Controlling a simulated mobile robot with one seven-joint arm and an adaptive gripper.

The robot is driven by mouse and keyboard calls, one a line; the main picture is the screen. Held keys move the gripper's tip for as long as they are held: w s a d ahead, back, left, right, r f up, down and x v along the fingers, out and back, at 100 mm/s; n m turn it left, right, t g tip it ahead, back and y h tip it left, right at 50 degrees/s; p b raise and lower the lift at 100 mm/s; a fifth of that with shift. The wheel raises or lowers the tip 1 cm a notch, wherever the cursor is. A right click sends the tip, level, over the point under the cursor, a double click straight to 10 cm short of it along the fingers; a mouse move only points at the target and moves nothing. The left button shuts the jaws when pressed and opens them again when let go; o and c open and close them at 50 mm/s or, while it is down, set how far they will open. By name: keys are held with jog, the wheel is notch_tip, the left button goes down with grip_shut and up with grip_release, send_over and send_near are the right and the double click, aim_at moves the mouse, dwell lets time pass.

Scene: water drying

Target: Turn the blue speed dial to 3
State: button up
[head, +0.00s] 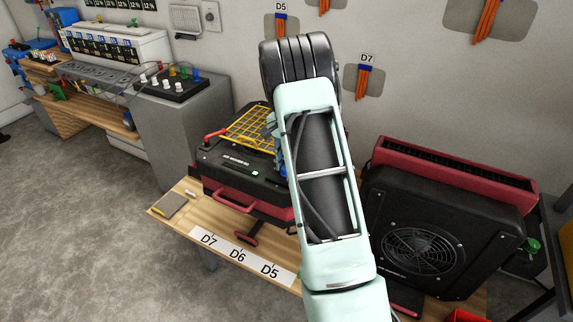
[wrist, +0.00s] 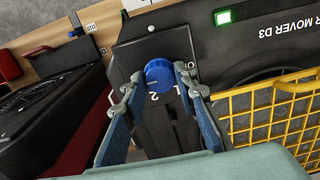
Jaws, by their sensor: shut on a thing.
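The blue speed dial (wrist: 159,75) sits on the dark control panel of the black and red air mover in the wrist view. The numbers 1 and 2 show beside it on the near side. I cannot make out a 3 or where the dial points. My gripper (wrist: 158,80) has one finger on each side of the dial and is shut on it. In the head view the air mover (head: 235,160) stands on the wooden table, and my arm hides most of the dial and gripper.
A yellow wire grille (wrist: 262,115) is close to the right finger in the wrist view. A second black and red air mover (head: 430,215) stands to the right. A green-lit display (wrist: 223,17) is on the dial's air mover. The wooden table (head: 175,222) carries labels D7, D6 and D5.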

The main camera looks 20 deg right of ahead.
jog(key=o, duration=1.2)
jog(key=shift+c, duration=0.2)
jog(key=shift+r, duration=0.15)
notch_tip(320, 180, up, 12)
